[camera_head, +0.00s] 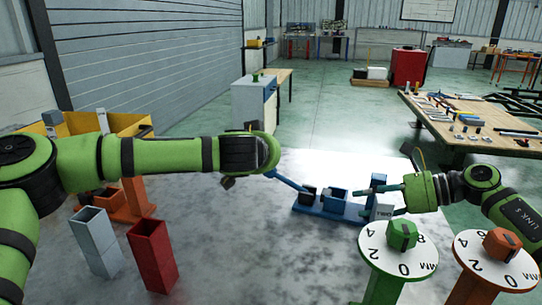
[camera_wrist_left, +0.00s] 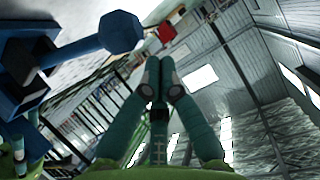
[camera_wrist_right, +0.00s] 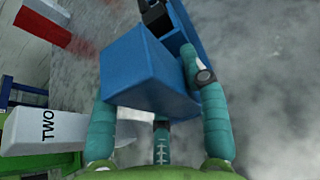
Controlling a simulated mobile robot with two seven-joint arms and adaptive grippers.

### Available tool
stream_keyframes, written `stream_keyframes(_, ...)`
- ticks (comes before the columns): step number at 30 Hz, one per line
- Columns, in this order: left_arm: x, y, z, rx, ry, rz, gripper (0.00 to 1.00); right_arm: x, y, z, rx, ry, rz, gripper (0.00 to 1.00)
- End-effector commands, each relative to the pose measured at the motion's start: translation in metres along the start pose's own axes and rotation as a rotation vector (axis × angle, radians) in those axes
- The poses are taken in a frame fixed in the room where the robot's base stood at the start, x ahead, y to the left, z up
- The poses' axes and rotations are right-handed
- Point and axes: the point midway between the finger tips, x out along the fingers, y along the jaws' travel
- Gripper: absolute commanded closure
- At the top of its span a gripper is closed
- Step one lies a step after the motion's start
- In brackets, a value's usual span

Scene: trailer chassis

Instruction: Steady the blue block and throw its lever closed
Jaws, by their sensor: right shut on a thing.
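The blue block (camera_head: 377,182) stands at the right end of a blue fixture on the pale floor area. My right gripper (camera_head: 384,188) is shut on it; the right wrist view shows the blue block (camera_wrist_right: 150,72) between the two teal fingers (camera_wrist_right: 158,100). The blue lever (camera_head: 288,181) slants up and left from the fixture's left end, its tip near my left arm's end. In the left wrist view the lever's round end (camera_wrist_left: 119,31) is left of my left gripper (camera_wrist_left: 163,68), apart from it. Those fingers are together and empty. In the head view the arm hides them.
Green (camera_head: 402,237) and orange (camera_head: 502,246) dial stands are at front right. Grey (camera_head: 95,240) and red (camera_head: 153,255) open boxes stand at left. A workbench (camera_head: 480,125) with tools is behind at right.

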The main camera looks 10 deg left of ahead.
Motion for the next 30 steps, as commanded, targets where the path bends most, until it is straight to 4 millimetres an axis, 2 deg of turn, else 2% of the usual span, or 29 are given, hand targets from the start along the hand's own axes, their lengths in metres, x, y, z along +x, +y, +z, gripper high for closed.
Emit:
stream_keyframes(11,0.014,0.003,-0.037,0.0,0.002,0.0,1.0,-0.001,-0.001,0.0,-0.001,0.0,-0.002,1.0)
stream_keyframes(17,-0.014,0.003,-0.036,0.001,0.003,0.003,1.0,-0.001,-0.001,0.0,-0.001,0.0,-0.002,1.0)
stream_keyframes(25,-0.061,0.005,-0.036,0.001,0.003,0.003,1.0,0.0,0.0,0.0,-0.001,0.0,0.0,1.0)
stream_keyframes(30,-0.081,0.005,-0.036,0.0,0.002,0.001,1.0,0.0,0.0,0.0,-0.001,0.0,0.001,1.0)
